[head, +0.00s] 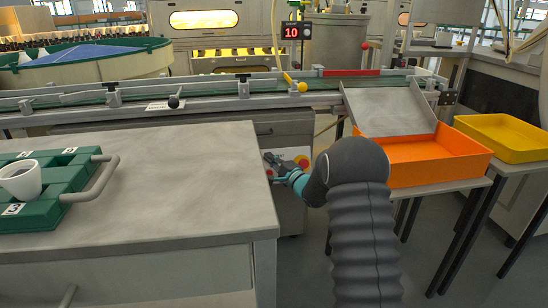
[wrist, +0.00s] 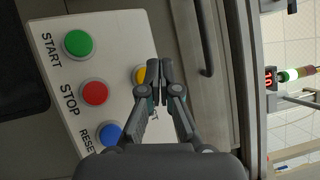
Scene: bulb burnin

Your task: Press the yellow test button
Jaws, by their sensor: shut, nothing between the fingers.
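The yellow test button (wrist: 138,74) sits on a white control panel (wrist: 112,48), which appears rotated in the wrist view. My gripper (wrist: 160,66) covers part of the button and most of its label. The fingers are shut and empty, with the tips beside or over the button; I cannot tell whether they touch it. In the head view my gripper (head: 270,160) is in front of the panel (head: 292,155), just past the grey counter's right edge. My arm hides part of the panel there.
A green START button (wrist: 78,43), red STOP button (wrist: 94,92) and blue RESET button (wrist: 110,133) share the panel. The grey counter (head: 170,180) is left of my arm; an orange tray (head: 430,165) is to the right. A conveyor (head: 210,97) runs behind.

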